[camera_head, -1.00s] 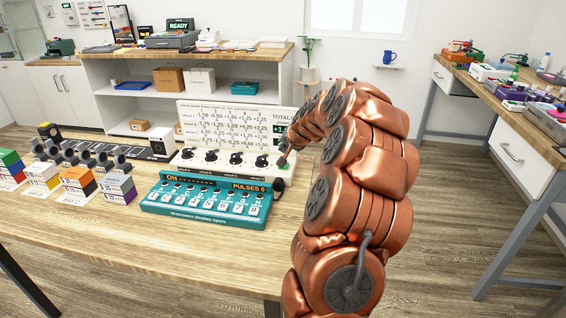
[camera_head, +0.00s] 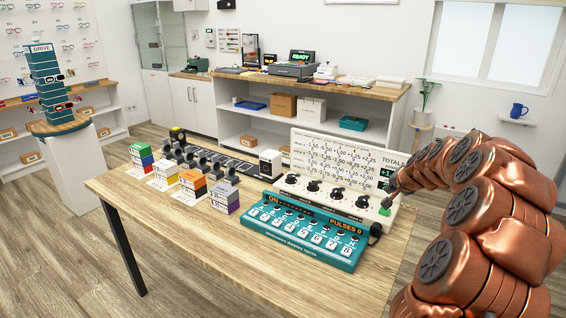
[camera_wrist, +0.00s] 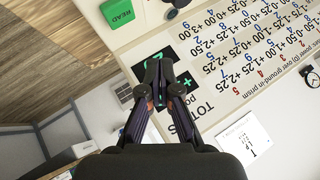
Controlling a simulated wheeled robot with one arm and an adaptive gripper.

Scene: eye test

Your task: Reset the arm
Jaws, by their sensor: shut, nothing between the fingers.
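My copper arm (camera_head: 480,215) reaches in from the right in the head view. My gripper (camera_head: 389,198) is small there, close to the right end of the cream lens panel (camera_head: 295,204) and its green button. In the wrist view my gripper (camera_wrist: 158,66) has its dark fingertips together, with nothing between them. They overlap the dark display (camera_wrist: 170,75) beside the word TOTALS, partly hiding it. The green READ button (camera_wrist: 117,12) lies apart from the fingertips, at the top. I cannot tell whether the fingers touch the panel.
A teal box (camera_head: 303,238) reading PULSES 0 stands in front of the panel on the wooden table (camera_head: 190,240). Coloured block stacks (camera_head: 224,196) and a row of dark holders stand to the left. The table's front left is bare. A white shelf unit (camera_head: 380,109) stands behind.

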